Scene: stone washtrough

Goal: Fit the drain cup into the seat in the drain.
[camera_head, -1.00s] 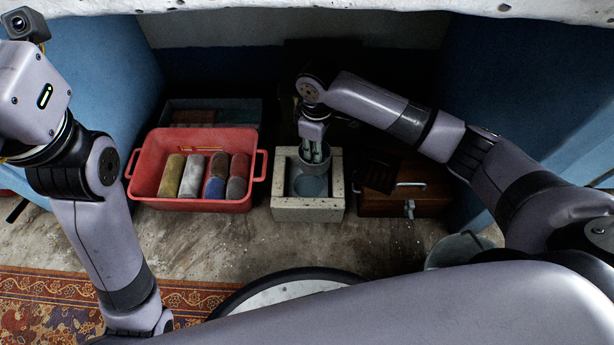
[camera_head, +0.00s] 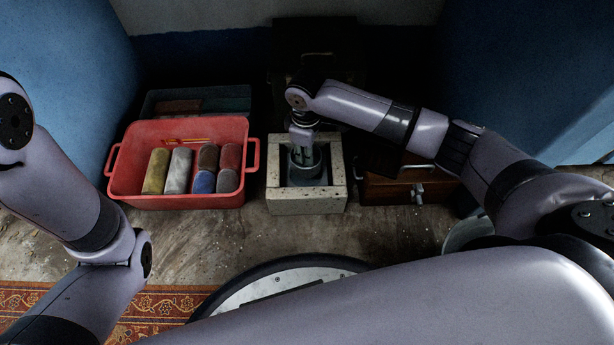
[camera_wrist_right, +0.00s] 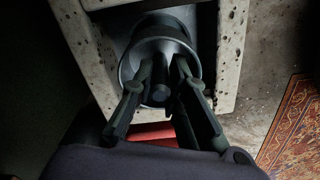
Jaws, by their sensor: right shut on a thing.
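The drain is a speckled pale stone block (camera_head: 306,203) with a square opening, on the floor in the middle of the head view. The grey drain cup (camera_head: 306,177) is down inside this opening, looking about upright. My right gripper (camera_head: 302,152) reaches into the cup from above and is shut on it. In the right wrist view, the fingers (camera_wrist_right: 161,68) close around a dark post inside the cup (camera_wrist_right: 160,32), with stone walls around it. The seat is hidden under the cup, so I cannot tell whether the cup rests in it. My left gripper is out of the head view.
A red tub (camera_head: 190,200) with several rolled cloths stands left of the drain. A wooden box (camera_head: 385,190) with a metal latch is close on the right. Dark crates stand behind. A patterned rug (camera_head: 150,305) and bare floor lie in front.

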